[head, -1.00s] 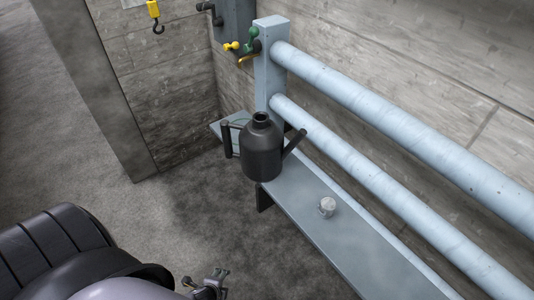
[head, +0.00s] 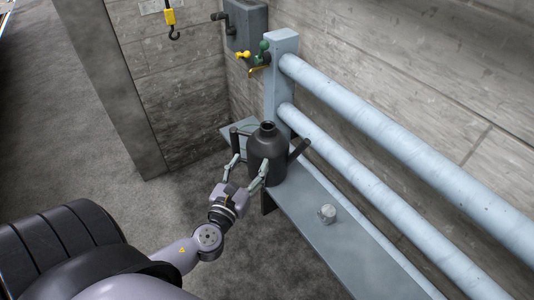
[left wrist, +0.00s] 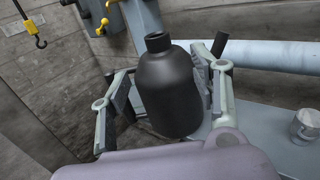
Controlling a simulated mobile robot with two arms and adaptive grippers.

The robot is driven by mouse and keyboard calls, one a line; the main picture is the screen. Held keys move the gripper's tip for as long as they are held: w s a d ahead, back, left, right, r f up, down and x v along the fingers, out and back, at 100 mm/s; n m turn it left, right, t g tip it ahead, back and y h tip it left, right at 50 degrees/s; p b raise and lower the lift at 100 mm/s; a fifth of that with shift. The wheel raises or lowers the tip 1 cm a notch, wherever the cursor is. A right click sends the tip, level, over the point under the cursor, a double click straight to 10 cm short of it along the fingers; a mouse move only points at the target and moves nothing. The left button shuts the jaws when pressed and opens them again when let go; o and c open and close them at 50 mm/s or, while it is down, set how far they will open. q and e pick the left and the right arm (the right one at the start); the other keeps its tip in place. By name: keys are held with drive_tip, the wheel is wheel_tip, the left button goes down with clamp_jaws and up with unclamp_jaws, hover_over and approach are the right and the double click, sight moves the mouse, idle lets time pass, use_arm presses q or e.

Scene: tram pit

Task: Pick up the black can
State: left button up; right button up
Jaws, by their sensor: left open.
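The black can (head: 267,152) stands upright on the light blue-grey bench, with its handle on the left and its spout on the right. It also shows large in the left wrist view (left wrist: 170,92), between my fingers. My left gripper (head: 248,172) is open at the can's near side, one finger on each side of its body. In the left wrist view the left gripper (left wrist: 165,100) shows a gap at the left finger; whether the right finger touches the can is unclear. My right gripper is not in view.
A small metal cup (head: 327,213) stands on the bench (head: 345,240) to the right of the can. Two thick light-blue pipes (head: 390,130) run along the wall behind. Yellow and green valve handles (head: 263,54) and a yellow hook (head: 171,22) are at the back.

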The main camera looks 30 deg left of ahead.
sight(265, 131)
use_arm(q)
drive_tip(key=p+x, duration=0.2)
drive_tip(key=x, duration=0.9)
drive_tip(key=shift+p, duration=0.35)
drive_tip(key=x, duration=0.1)
drive_tip(key=p+x, duration=0.1)
drive_tip(key=x, duration=0.2)
drive_tip(key=shift+w+a+r, duration=0.15)
drive_tip(key=shift+w+a, duration=0.15)
drive_tip(key=shift+a, duration=0.05)
drive_tip(key=shift+w, duration=0.4)
drive_tip(key=shift+s, duration=0.1)
drive_tip(key=shift+c, duration=0.6)
clamp_jaws()
drive_tip(key=shift+a, duration=0.1)
